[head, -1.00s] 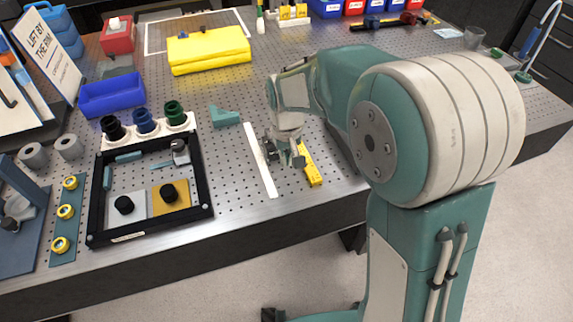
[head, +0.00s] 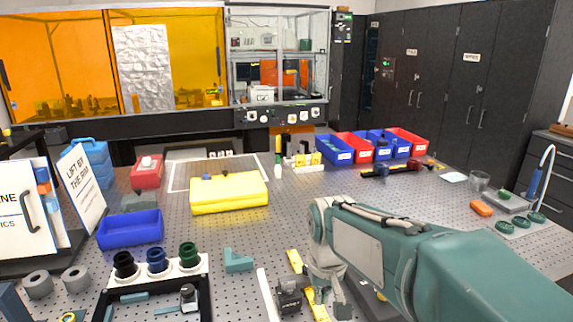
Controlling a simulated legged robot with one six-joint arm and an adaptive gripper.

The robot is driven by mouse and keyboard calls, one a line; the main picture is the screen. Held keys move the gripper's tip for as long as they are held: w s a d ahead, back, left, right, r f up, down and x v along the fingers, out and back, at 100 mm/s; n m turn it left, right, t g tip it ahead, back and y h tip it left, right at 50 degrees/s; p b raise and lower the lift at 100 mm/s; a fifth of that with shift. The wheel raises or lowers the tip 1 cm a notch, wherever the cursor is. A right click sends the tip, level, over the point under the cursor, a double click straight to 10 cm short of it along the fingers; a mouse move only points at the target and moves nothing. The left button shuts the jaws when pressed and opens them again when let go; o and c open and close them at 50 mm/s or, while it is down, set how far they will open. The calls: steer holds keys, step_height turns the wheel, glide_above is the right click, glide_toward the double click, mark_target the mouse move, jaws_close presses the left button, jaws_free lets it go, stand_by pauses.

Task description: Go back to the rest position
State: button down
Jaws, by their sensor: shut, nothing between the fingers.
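A black frame (head: 200,285), three dark cups (head: 157,260) and a teal bracket (head: 238,261) stand to the left. A yellow case (head: 229,193) and blue bin (head: 130,229) lie farther back. Red and blue bins (head: 352,146) line the back. Bare bench lies right of the yellow case.

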steer(key=s+d+r+m+t, duration=0.1)
steer(key=s+d, duration=0.3)
steer(key=s, duration=0.4)
steer(key=s+d+r+m+t, duration=0.1)
steer(key=s+d+t, duration=0.2)
steer(key=s, duration=0.5)
steer(key=shift+s+d+r, duration=0.3)
steer(key=shift+d+r, duration=0.05)
steer(key=shift+d, duration=0.55)
